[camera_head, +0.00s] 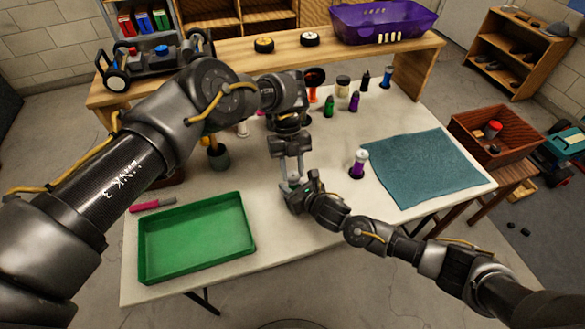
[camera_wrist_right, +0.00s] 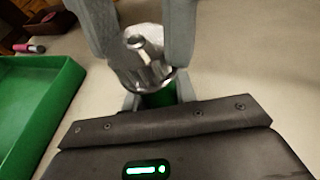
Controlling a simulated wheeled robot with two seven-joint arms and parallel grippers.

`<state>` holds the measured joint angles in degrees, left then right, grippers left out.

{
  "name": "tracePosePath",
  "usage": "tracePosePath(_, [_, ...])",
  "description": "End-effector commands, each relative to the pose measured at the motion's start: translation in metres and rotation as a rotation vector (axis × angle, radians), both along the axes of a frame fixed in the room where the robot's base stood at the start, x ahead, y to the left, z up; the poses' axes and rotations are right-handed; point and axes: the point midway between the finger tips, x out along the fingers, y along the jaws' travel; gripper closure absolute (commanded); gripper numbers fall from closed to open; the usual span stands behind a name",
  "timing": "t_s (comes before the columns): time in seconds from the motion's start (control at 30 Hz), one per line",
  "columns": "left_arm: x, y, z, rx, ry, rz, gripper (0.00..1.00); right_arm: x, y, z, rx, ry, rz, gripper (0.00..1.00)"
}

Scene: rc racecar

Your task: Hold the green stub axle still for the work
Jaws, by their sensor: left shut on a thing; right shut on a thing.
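The green stub axle (camera_wrist_right: 157,98) stands upright between the fingers of my right gripper (camera_head: 296,186), low over the table. In the right wrist view only a small green part shows under a silver ribbed piece (camera_wrist_right: 143,68) with a round pin on top. My right gripper is shut on the green part. My left gripper (camera_head: 292,168) points down from above, directly over the right one. Its grey fingers (camera_wrist_right: 142,45) stand on both sides of the silver piece and are shut on it. The fingers hide much of both parts in the head view.
A green tray (camera_head: 148,262) lies at the front left, with a pink-handled tool (camera_head: 152,205) behind it. A purple piece with a silver top (camera_head: 358,164) stands right of my grippers, beside a teal mat (camera_head: 425,165). Several small coloured pieces stand farther back.

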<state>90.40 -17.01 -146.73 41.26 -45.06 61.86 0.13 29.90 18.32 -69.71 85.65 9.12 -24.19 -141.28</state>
Motion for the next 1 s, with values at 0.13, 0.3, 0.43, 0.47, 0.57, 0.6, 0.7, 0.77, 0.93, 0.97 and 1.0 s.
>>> tracePosePath(0.13, [0.001, 0.001, 0.000, 0.001, -0.004, 0.001, 0.61, -0.001, 0.001, 0.000, 0.002, 0.000, 0.004, 0.97])
tracePosePath(0.3, [0.001, 0.000, 0.000, 0.000, -0.002, 0.001, 0.45, -0.001, 0.001, 0.000, 0.001, 0.000, 0.002, 0.97])
tracePosePath(0.43, [0.000, 0.000, 0.000, 0.000, -0.001, 0.001, 0.45, 0.000, 0.001, 0.000, 0.001, -0.001, 0.001, 0.97])
tracePosePath(0.47, [0.000, 0.000, 0.000, 0.000, -0.001, 0.001, 0.45, 0.000, 0.001, 0.000, 0.001, -0.001, 0.001, 0.97])
tracePosePath(0.57, [0.001, 0.000, 0.002, -0.001, -0.001, 0.002, 0.45, 0.000, 0.000, 0.000, 0.000, 0.000, 0.001, 0.97])
tracePosePath(0.6, [0.001, 0.000, 0.005, -0.001, -0.002, 0.002, 0.45, 0.000, 0.000, 0.000, 0.000, 0.000, 0.001, 0.97])
tracePosePath(0.7, [0.001, 0.000, 0.018, -0.002, -0.004, 0.001, 0.45, 0.000, 0.000, 0.000, 0.000, 0.000, 0.001, 0.97])
tracePosePath(0.77, [0.001, 0.000, 0.029, -0.001, -0.003, 0.001, 0.45, 0.000, 0.000, 0.000, 0.000, 0.000, 0.000, 0.97])
tracePosePath(0.93, [0.001, 0.000, 0.063, -0.001, -0.003, 0.001, 0.45, 0.000, 0.000, 0.000, 0.000, 0.000, 0.000, 0.97])
tracePosePath(0.97, [0.001, 0.000, 0.068, -0.001, -0.003, 0.001, 0.45, 0.000, 0.000, 0.000, 0.000, 0.000, 0.000, 0.97])
tracePosePath(1.0, [0.001, 0.000, 0.075, -0.001, -0.004, 0.001, 0.45, 0.000, 0.000, 0.000, 0.000, 0.000, 0.000, 0.97])
